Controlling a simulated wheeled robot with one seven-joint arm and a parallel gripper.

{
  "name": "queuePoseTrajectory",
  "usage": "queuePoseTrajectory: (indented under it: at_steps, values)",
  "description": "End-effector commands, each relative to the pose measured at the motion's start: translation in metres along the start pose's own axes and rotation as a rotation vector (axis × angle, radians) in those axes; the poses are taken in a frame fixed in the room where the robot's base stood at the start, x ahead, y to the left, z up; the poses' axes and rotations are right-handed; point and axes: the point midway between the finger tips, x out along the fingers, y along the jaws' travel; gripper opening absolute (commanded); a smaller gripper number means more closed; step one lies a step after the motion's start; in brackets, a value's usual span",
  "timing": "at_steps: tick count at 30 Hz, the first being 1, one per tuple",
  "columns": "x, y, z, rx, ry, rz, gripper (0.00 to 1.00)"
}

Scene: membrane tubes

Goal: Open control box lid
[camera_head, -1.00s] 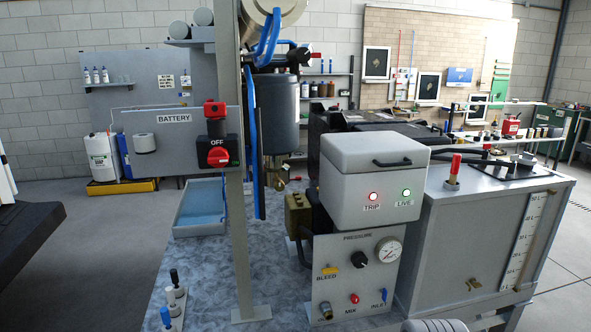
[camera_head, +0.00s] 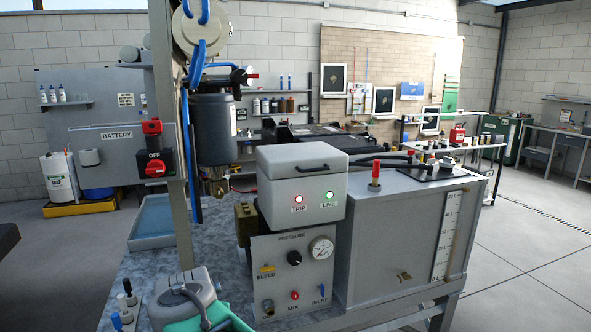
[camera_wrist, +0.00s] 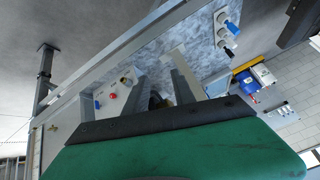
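The control box (camera_head: 297,207) is grey, with a lit red TRIP lamp and a lit green LIVE lamp on its front. Its lid (camera_head: 300,160) is shut and has a black handle (camera_head: 322,169) on the front edge. The box stands above the pressure panel (camera_head: 292,270). In the wrist view, two grey fingers of my gripper (camera_wrist: 168,92) stand apart with nothing seen between them. The grey and green end of my arm shows at the bottom of the head view, low and left of the box, not touching it. The lid is not clear in the wrist view.
A tank (camera_head: 400,240) with a red-capped fitting (camera_head: 375,172) stands close on the right. Small levers (camera_head: 126,300) are at the bench's left front. Space above the lid is clear.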

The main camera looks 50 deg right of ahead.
Motion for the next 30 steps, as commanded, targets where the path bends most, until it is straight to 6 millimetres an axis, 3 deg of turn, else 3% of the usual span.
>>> queuePoseTrajectory:
  at_steps: [1, 3, 6, 9, 12, 14, 24, 30]
  values:
    - [-0.009, 0.013, -0.067, 0.252, 0.151, 0.034, 0.31]
    - [-0.029, 0.043, -0.15, 0.61, 0.386, 0.046, 0.31]
    - [-0.074, 0.093, -0.239, 1.019, 0.711, 0.007, 0.31]
    - [-0.116, 0.133, -0.287, 1.27, 0.957, -0.065, 0.31]
    - [-0.139, 0.152, -0.306, 1.378, 1.08, -0.115, 0.31]
    - [-0.141, 0.158, -0.312, 1.396, 1.101, -0.121, 0.31]
    - [-0.11, 0.188, -0.352, 1.396, 1.097, -0.121, 0.31]
    - [-0.101, 0.194, -0.359, 1.395, 1.095, -0.126, 0.31]
